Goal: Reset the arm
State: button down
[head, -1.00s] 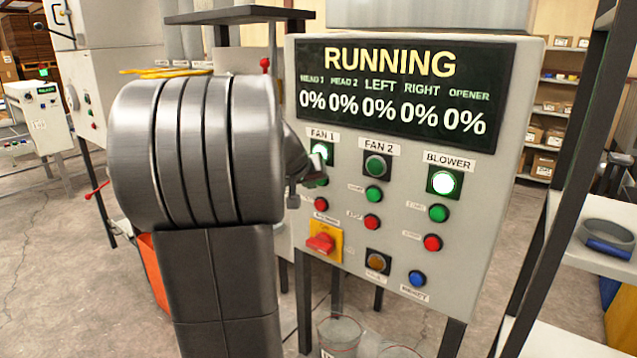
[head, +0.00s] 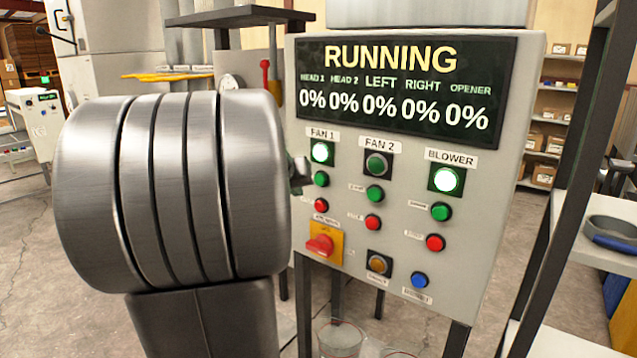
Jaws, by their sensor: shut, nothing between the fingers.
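My arm fills the left foreground of the head view as a large ribbed metal joint. Only a small dark part of my gripper (head: 300,175) shows past the joint's right edge, in front of the panel's left side; it is shut and empty, and the rest is hidden. The grey control panel (head: 330,285) stands behind it. Its display (head: 405,80) reads RUNNING with 0% in every column. The FAN 1 lamp (head: 321,152) and the BLOWER lamp (head: 446,180) glow bright. The FAN 2 lamp (head: 377,164) is darker green.
A red and yellow rotary switch (head: 322,243) sits low on the panel. A dark upright post (head: 555,190) and a shelf holding a grey round dish (head: 612,232) stand at right. A clear bucket (head: 340,338) is on the floor below. Open concrete floor shows at left.

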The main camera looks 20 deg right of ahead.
dwell(0.3)
jog(key=shift+s+a, duration=0.6)
jog(key=shift+a, duration=0.2)
jog(key=shift+s+a, duration=0.55)
jog(key=shift+a, duration=0.2)
